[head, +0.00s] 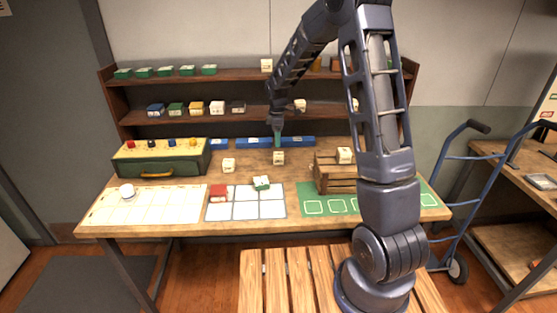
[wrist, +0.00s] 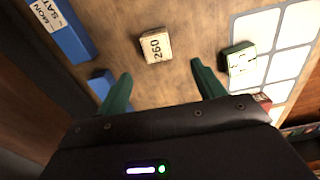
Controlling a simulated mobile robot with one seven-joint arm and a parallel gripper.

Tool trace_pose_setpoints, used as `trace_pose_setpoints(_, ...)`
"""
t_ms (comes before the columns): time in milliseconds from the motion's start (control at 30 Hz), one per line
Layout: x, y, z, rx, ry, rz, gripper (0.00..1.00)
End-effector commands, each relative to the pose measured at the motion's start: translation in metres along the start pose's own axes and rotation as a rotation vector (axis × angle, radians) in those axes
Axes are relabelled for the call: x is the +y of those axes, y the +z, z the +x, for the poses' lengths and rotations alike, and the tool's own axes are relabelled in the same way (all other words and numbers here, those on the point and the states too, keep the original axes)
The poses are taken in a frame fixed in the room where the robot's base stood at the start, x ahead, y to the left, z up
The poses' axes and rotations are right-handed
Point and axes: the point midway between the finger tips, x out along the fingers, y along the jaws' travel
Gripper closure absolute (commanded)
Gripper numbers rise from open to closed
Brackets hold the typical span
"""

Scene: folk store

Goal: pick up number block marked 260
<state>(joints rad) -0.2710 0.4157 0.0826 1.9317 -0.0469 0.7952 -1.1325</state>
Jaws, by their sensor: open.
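The number block marked 260 (wrist: 155,48) is a small cream cube lying on the wooden table. In the wrist view its marked side shows, and it sits beyond and between my fingertips, apart from them. In the head view a cream block (head: 279,158) stands just below my gripper (head: 277,140), in front of the blue boxes; its marking is too small to read there. My gripper, with green fingers, is open and empty in the wrist view (wrist: 160,82), above the table.
Blue day-labelled boxes (wrist: 62,30) lie close to one side. A green-and-white block (wrist: 240,60) sits by the white grid mat (head: 245,212). Another cream block (head: 229,165) stands to the left. A wooden crate (head: 335,187) stands right, and shelves (head: 200,122) rise behind.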

Motion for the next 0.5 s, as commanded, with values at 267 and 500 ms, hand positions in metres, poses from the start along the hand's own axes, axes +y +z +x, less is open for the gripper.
trace_pose_setpoints(267, 0.001, -0.001, 0.024, -0.002, -0.004, -0.008, 0.32)
trace_pose_setpoints(500, 0.001, -0.002, 0.054, -0.001, -0.002, -0.008, 0.32)
